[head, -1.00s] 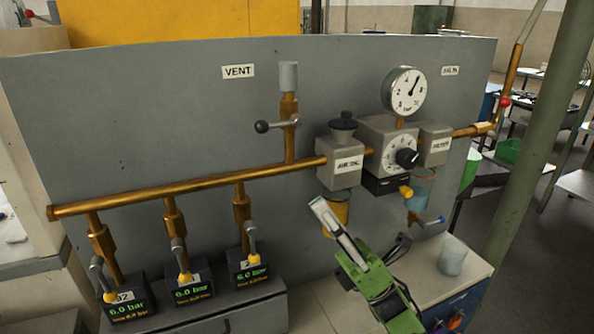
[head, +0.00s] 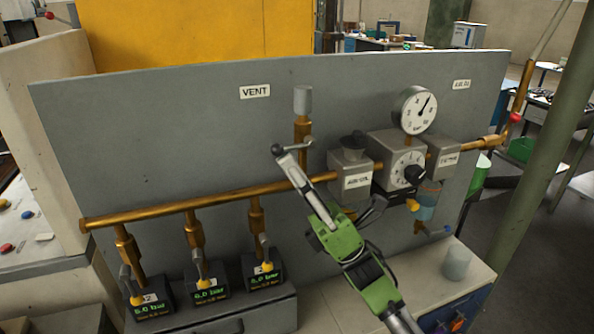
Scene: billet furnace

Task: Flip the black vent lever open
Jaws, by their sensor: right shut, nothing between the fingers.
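The vent lever (head: 297,147) is a thin grey arm with a black knob at its left end (head: 277,150). It sits across the copper vent pipe (head: 302,127), below the grey cap and right of the VENT label (head: 254,91). My right gripper (head: 288,158) reaches up from the lower right, shut and empty. Its tip is at the knob in the picture, just below it; I cannot tell whether it touches. The lever lies sideways, knob to the left. My left gripper is not in view.
A copper manifold (head: 190,206) runs across the grey panel (head: 150,130). The gauge (head: 418,109), regulator (head: 402,160) and air control block (head: 350,178) lie to the right. A cup (head: 457,263) stands on the bench.

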